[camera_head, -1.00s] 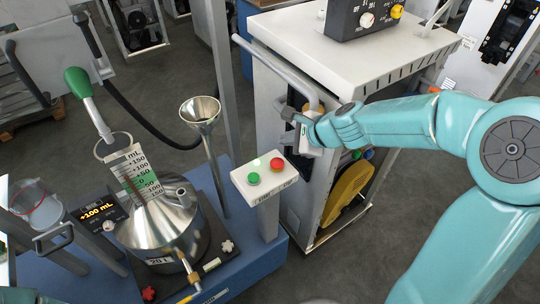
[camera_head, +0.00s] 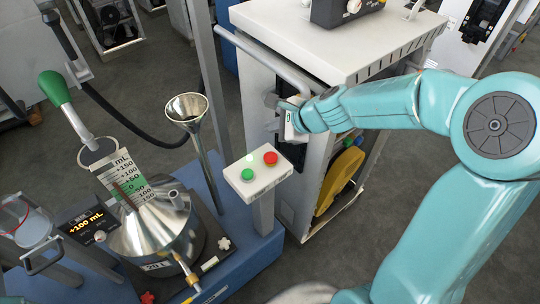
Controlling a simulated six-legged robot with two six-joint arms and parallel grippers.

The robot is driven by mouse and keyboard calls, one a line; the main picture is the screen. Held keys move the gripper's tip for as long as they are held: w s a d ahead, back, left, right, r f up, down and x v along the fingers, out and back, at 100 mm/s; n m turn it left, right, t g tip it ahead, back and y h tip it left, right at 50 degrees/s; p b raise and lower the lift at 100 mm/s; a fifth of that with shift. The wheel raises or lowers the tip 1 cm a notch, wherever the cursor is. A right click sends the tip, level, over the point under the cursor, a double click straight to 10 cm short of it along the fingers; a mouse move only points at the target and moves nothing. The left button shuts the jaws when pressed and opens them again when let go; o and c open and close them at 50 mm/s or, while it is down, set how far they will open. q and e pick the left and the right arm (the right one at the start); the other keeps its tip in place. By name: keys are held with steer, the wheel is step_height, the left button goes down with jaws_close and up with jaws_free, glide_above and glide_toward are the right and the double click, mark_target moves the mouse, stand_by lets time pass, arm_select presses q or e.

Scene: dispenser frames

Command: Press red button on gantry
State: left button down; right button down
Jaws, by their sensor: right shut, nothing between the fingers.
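The red button (camera_head: 270,158) sits on the right side of a white button box (camera_head: 262,186), with a green button (camera_head: 247,174) to its left. The box stands on a grey post at the front right of the blue dispenser base. My right gripper (camera_head: 284,118) is shut and empty. It is above and slightly right of the red button in the picture, apart from it, in front of the white cabinet. My right arm comes in from the right. My left gripper is not clearly in view.
A steel vessel (camera_head: 152,226) with a green-handled lever (camera_head: 54,88) and a funnel (camera_head: 187,107) stands left of the box. A display (camera_head: 88,224) reads +100 mL. The white cabinet (camera_head: 330,40) with a grey rail is behind my right gripper. Grey floor is open at lower right.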

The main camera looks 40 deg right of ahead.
mark_target(273, 158)
step_height(273, 158, down, 8)
steer(key=b, duration=0.7)
steer(key=shift+w+f+b, duration=0.1)
steer(key=shift+f+b, duration=0.1)
steer(key=shift+b, duration=0.2)
stand_by(1.2)
steer(key=shift+f+b, duration=0.4)
steer(key=shift+f, duration=0.05)
steer(key=shift+f+b, duration=0.45)
steer(key=shift+b, duration=0.05)
stand_by(0.5)
steer(key=shift+r+p, duration=0.9)
step_height(273, 158, up, 5)
steer(key=p, duration=0.5)
steer(key=shift+r, duration=0.1)
